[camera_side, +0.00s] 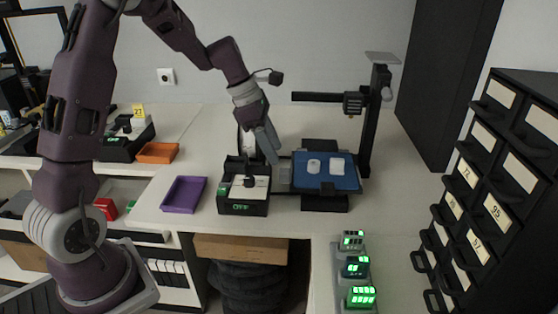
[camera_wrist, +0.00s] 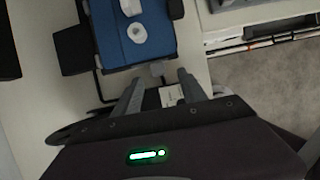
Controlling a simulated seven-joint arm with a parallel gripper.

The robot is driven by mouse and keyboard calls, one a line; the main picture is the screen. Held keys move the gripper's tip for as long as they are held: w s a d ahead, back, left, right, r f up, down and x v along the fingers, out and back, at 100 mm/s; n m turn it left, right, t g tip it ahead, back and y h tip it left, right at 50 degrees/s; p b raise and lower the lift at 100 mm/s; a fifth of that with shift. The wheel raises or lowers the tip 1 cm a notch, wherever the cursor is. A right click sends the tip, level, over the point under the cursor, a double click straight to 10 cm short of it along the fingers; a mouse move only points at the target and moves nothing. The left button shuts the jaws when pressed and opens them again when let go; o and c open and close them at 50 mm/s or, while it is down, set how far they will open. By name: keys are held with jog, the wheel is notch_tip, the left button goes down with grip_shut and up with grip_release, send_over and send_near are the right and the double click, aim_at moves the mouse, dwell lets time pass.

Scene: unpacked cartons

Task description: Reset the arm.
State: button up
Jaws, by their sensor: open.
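My gripper (camera_side: 271,152) is in the middle of the side view, low over the table between a black device with a green display (camera_side: 243,191) and a blue tray (camera_side: 346,182). In the wrist view my gripper (camera_wrist: 158,85) has its two fingers apart, with nothing clearly held between them. The blue tray also shows at the top of the wrist view (camera_wrist: 112,47). Two white items lie on it: a round one (camera_side: 314,166) and a squarer one (camera_side: 337,165). Whether the fingers touch the tray's near edge cannot be told.
A black stand with a horizontal arm (camera_side: 372,130) rises behind the tray. A purple tray (camera_side: 183,194) lies left of the device, and an orange tray (camera_side: 158,152) farther left. Green-lit displays (camera_side: 356,266) sit at the front. A dark drawer cabinet (camera_side: 495,190) stands at right.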

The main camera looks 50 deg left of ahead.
jog(key=shift+s+r, duration=0.1)
jog(key=shift+r, duration=0.2)
jog(key=s+d+r+m+y, duration=0.1)
jog(key=s+d+r+m, duration=0.4)
jog(key=s+m, duration=0.3)
jog(key=s+d+r+m+y, duration=0.1)
jog(key=s+d+r+m, duration=0.4)
jog(key=s+r+m, duration=0.15)
jog(key=s+f+m+t+y, duration=0.1)
jog(key=s+m+t, duration=0.1)
jog(key=s+m, duration=1)
jog(key=shift+s+f, duration=0.25)
jog(key=shift+s, duration=0.5)
